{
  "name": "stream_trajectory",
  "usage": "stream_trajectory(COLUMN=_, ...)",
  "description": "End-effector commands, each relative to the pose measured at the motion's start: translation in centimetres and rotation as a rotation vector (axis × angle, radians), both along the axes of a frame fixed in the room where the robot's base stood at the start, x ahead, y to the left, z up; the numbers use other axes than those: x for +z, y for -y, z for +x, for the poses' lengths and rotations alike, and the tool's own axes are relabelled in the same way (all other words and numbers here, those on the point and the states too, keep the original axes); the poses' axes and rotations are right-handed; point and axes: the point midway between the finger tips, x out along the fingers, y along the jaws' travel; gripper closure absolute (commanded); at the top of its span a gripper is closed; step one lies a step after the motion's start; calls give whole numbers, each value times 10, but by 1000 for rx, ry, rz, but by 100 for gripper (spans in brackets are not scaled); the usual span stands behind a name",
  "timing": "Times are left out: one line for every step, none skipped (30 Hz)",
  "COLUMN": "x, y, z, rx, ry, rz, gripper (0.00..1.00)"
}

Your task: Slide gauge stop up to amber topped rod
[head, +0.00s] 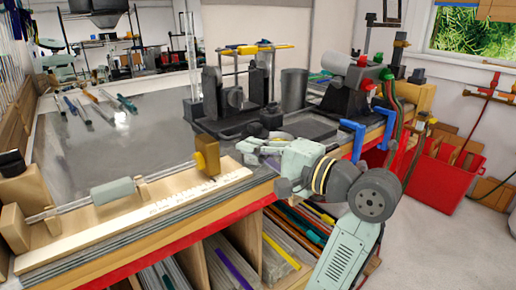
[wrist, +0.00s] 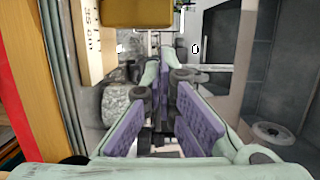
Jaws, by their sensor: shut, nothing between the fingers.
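A gold-brown block (head: 206,157), which looks like the gauge stop, stands at the right end of the pale wooden gauge board (head: 150,215). It also shows at the top edge of the wrist view (wrist: 138,12). A clear rod (head: 160,176) lies along the board, with a pale grey-green sleeve (head: 114,191) around it. The rod's far end by the block is too small to tell if they touch. No amber top is clear on it. My gripper (head: 258,150) is right of the block, apart from it, shut and empty. Its purple pads show in the wrist view (wrist: 158,85).
Several loose rods with coloured ends (head: 90,105) lie at the back left of the grey bench top (head: 150,125). A black burner stand (head: 235,110) is just behind my gripper. Blue clamps (head: 355,135) sit at the right bench edge. Rod bins (head: 235,265) are below.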

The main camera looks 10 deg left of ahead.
Motion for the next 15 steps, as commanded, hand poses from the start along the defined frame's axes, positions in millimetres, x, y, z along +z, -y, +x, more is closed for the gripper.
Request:
stream_trajectory(x=2, y=-11, z=3, rx=5, ry=-2, rz=-1, gripper=100)
stream_trajectory(x=2, y=-16, z=6, rx=5, ry=-2, rz=0, gripper=100)
stream_trajectory(x=2, y=-22, z=9, rx=4, ry=-3, rz=-1, gripper=100)
stream_trajectory(x=2, y=-26, z=10, rx=5, ry=-2, rz=-1, gripper=100)
stream_trajectory(x=2, y=-31, z=12, rx=4, ry=-1, rz=-2, gripper=100)
stream_trajectory(x=2, y=-35, z=15, rx=3, ry=0, rz=-1, gripper=100)
stream_trajectory(x=2, y=-39, z=16, rx=4, ry=-1, rz=-2, gripper=100)
stream_trajectory(x=1, y=-42, z=18, rx=4, ry=-2, rz=-1, gripper=100)
stream_trajectory(x=1, y=-45, z=19, rx=3, ry=-1, rz=-1, gripper=100)
stream_trajectory(x=1, y=-47, z=20, rx=2, ry=0, rz=-1, gripper=100)
stream_trajectory(x=1, y=-48, z=21, rx=2, ry=0, rz=0, gripper=100)
stream_trajectory(x=1, y=-50, z=22, rx=2, ry=1, rz=0, gripper=100)
stream_trajectory(x=0, y=-51, z=22, rx=1, ry=1, rz=0, gripper=100)
stream_trajectory(x=0, y=-51, z=22, rx=1, ry=2, rz=-1, gripper=100)
stream_trajectory(x=0, y=-52, z=23, rx=1, ry=1, rz=-2, gripper=100)
